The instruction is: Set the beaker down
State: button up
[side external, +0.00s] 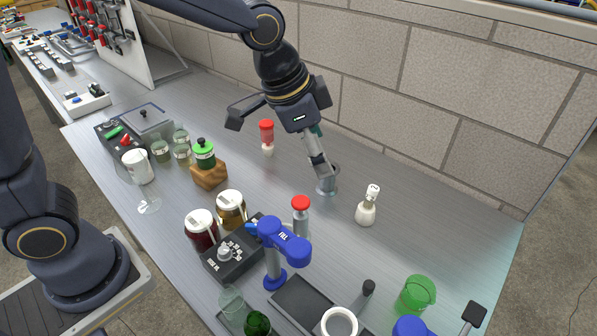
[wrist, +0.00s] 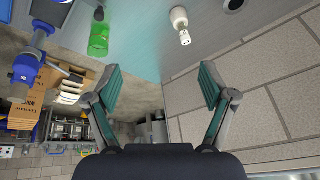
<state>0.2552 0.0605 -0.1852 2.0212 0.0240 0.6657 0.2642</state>
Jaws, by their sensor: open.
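A small grey, see-through cup (side external: 328,188), which looks like the beaker, stands upright on the steel bench. My gripper (side external: 320,165) is just above and behind it in the side view, and a finger overlaps its rim there. I cannot tell whether they touch. In the wrist view my gripper (wrist: 160,88) shows its two fingers spread wide with nothing between them. A dark round shape (wrist: 233,4) is cut off at that view's top edge and may be the cup. A green glass vessel (side external: 415,295) stands farther along the bench and also shows in the wrist view (wrist: 99,38).
A red-capped bottle (side external: 301,215) and a blue filling tap (side external: 283,245) stand nearer the front. A small red-topped bottle (side external: 267,135) stands behind left. The block wall (side external: 440,95) runs close behind the bench.

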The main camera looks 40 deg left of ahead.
jog(key=s+a+r+n+y, duration=0.1)
jog(key=s+a+n, duration=0.3)
jog(key=s+a, duration=0.4)
jog(key=s+a+r+n+t, duration=0.1)
jog(key=s+a+r+n, duration=0.2)
jog(key=s+a, duration=0.5)
jog(key=shift+s+a+n+y, duration=0.35)
jog(key=shift+a+n+y, duration=0.1)
jog(key=shift+n, duration=0.15)
